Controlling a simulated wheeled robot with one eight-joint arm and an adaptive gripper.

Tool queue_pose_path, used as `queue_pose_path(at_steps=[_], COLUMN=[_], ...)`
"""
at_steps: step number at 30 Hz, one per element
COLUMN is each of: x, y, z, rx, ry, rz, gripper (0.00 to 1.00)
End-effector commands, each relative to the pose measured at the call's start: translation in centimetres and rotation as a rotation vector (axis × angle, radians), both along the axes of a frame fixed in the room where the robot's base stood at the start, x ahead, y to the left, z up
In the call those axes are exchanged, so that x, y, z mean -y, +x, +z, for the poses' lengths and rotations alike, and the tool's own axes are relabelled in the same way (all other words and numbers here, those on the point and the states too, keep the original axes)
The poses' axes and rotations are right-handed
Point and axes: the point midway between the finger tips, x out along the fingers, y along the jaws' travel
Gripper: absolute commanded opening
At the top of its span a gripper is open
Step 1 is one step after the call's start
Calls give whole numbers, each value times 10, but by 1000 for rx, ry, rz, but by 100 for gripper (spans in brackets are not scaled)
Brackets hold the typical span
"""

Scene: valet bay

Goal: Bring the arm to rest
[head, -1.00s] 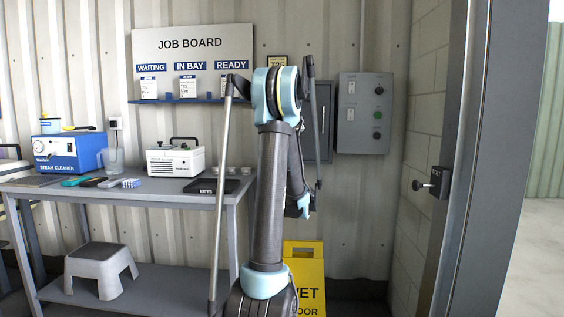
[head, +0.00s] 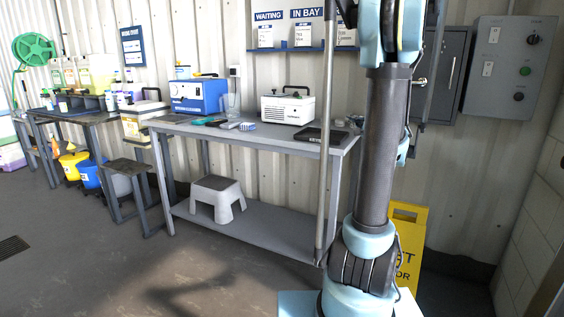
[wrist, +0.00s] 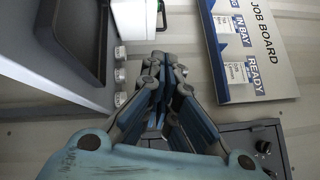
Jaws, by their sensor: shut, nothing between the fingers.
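My arm stands upright at the right of the head view, in front of the wall, with its elbow cut off by the top edge. In the wrist view my gripper (wrist: 160,88) has its fingers drawn together with nothing between them. It hangs in free air, in front of the wall between the grey bench (wrist: 62,84) and the job board (wrist: 250,45). In the head view the gripper itself is hidden behind my upper arm.
The grey bench (head: 262,136) carries a blue steam cleaner (head: 199,96), a white machine (head: 287,108) and a black tray (head: 321,136). A yellow wet-floor sign (head: 408,240) stands behind my arm. Grey wall boxes (head: 510,68) hang right.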

Motion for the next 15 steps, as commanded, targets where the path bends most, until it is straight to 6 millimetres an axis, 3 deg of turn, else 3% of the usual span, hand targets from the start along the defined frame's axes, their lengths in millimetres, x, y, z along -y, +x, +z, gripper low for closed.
queue_pose_path(at_steps=[1,6,15], x=[-23,-84,-159], y=[-10,-45,-128], z=[-4,-28,-87], rx=[-23,-106,-246], ry=[-57,-260,-616], rz=[37,160,377], gripper=[0,0,0])
